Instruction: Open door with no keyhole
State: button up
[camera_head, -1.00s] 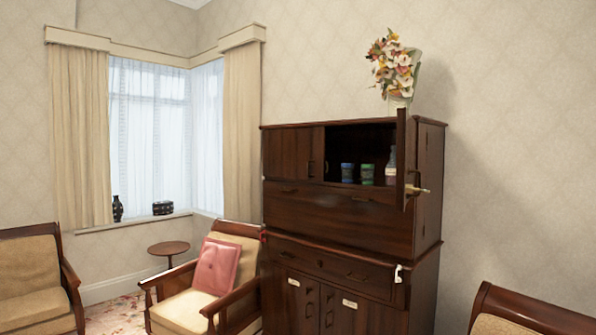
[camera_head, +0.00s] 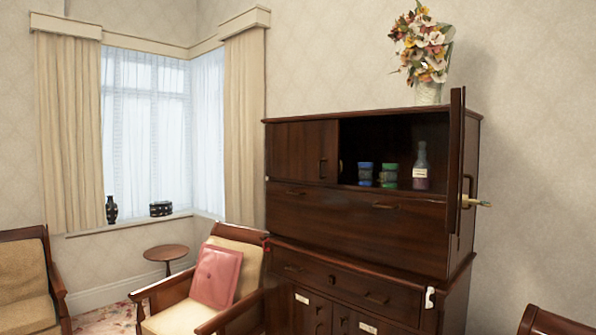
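A dark wooden cabinet (camera_head: 355,221) stands against the wall right of centre. Its upper right door (camera_head: 456,160) stands open, seen nearly edge-on, with a dark handle and a small brass-coloured piece (camera_head: 476,202) sticking out to the right. The upper left door (camera_head: 297,150) is shut, with a dark handle near its right edge; no keyhole can be made out on it. Below are a wide panel with two handles, a drawer (camera_head: 330,281), and lower doors (camera_head: 318,312) with white labels, cut off by the frame. My gripper is not in view.
Inside the open compartment are small jars (camera_head: 365,173) and a bottle (camera_head: 421,167). A flower vase (camera_head: 428,92) stands on top. An armchair (camera_head: 160,297) with a pink cushion (camera_head: 217,276) is close to the cabinet's left; another chair (camera_head: 555,322) is at lower right.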

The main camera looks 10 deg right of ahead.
aim_at(308, 151)
jog(key=u, duration=0.45)
jog(key=i, duration=1.3)
jog(key=u, duration=0.2)
